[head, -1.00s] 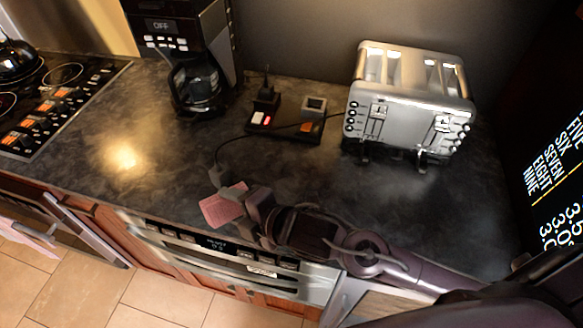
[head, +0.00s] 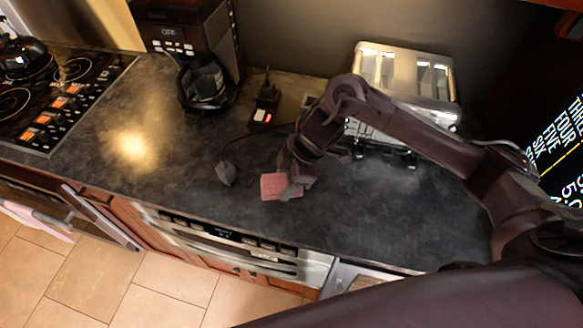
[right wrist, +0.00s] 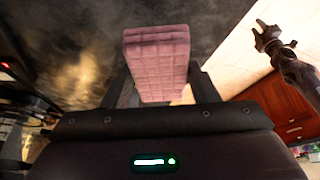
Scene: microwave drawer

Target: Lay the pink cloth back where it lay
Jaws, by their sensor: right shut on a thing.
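The pink cloth (head: 280,187) is a small folded block with a checked weave, near the front of the dark counter. My right gripper (head: 291,188) is shut on it. In the right wrist view the cloth (right wrist: 158,62) stands out between the two fingers of my right gripper (right wrist: 157,88). I cannot tell whether its underside touches the counter. In the right wrist view a dark hand (right wrist: 272,42), which looks like my left gripper, is far off at the upper right over the floor. It is too small to judge.
A grey plug-like thing (head: 226,173) on a black cord lies left of the cloth. The toaster (head: 407,75) stands behind my right arm, the coffee maker (head: 190,45) at the back. Another pink cloth (head: 38,218) hangs at the oven. Counter at left is clear.

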